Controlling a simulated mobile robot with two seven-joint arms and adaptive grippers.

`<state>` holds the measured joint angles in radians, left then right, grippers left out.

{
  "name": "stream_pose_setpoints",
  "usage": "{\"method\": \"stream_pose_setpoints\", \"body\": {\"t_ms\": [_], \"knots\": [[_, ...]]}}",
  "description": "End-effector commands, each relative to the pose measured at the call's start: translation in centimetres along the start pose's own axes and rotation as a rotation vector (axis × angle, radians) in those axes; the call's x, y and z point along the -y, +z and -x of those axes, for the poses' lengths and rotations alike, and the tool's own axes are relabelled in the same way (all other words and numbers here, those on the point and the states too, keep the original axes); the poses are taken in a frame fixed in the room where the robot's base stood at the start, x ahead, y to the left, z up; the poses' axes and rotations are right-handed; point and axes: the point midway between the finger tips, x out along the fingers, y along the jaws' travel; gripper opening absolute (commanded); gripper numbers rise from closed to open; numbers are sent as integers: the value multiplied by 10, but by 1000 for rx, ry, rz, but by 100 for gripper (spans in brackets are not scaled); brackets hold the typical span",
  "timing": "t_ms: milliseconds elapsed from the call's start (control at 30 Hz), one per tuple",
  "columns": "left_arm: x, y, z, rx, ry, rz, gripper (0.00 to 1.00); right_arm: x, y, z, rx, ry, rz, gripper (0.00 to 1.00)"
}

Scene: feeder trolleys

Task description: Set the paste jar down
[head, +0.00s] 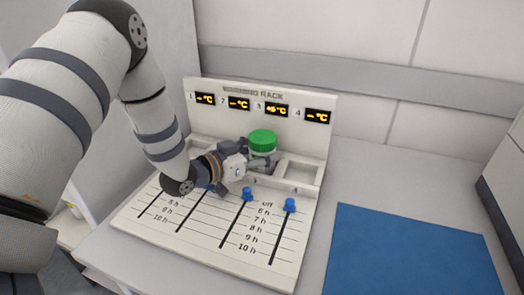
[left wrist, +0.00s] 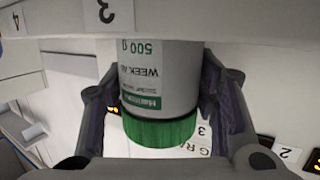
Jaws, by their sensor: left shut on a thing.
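The paste jar (head: 262,141) is white with a green lid and stands upright at bay 3 of the thawing rack (head: 205,118). My left gripper (head: 250,161) is shut on the jar from its left and front side. In the left wrist view the jar (left wrist: 160,75) appears upside down between the two dark fingers, its label reading "500 g". The jar's base is hidden by the rack front and the gripper, so I cannot tell how firmly it rests. My right gripper is not in view.
Display 3 (head: 276,110) shows a number; the other displays show dashes. Bay 4 (head: 299,171) is empty. Blue sliders (head: 290,205) stand on the rack's sloped hour panel. A blue mat (head: 410,252) lies on the bench at right, bare. A wall stands behind the rack.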

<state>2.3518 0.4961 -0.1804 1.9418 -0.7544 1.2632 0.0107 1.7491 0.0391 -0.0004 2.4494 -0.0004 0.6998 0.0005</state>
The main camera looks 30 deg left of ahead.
Motion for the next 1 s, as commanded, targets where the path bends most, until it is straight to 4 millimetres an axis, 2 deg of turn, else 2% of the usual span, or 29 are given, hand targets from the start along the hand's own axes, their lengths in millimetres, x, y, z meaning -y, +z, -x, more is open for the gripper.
{"method": "stream_pose_setpoints", "body": {"t_ms": [33, 67, 100, 133, 500, 567, 800, 900, 1000], "knots": [[0, 1, -1, -2, 0, 0, 4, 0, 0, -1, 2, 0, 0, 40], [0, 2, 0, 1, 0, 0, 61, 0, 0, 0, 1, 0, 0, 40], [0, 1, 0, 0, 0, 0, 70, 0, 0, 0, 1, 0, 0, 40], [0, 1, 0, 0, 0, 0, 74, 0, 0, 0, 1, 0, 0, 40], [0, -4, 4, -2, -1, 0, 74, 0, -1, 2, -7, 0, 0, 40], [1, -5, 16, -2, -3, 0, 74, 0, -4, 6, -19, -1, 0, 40], [1, -9, 82, -10, -3, 0, 74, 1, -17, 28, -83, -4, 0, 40], [0, -7, 103, -8, -2, 0, 74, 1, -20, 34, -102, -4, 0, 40], [0, -5, 115, -6, 0, -1, 74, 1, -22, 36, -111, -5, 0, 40]]}}
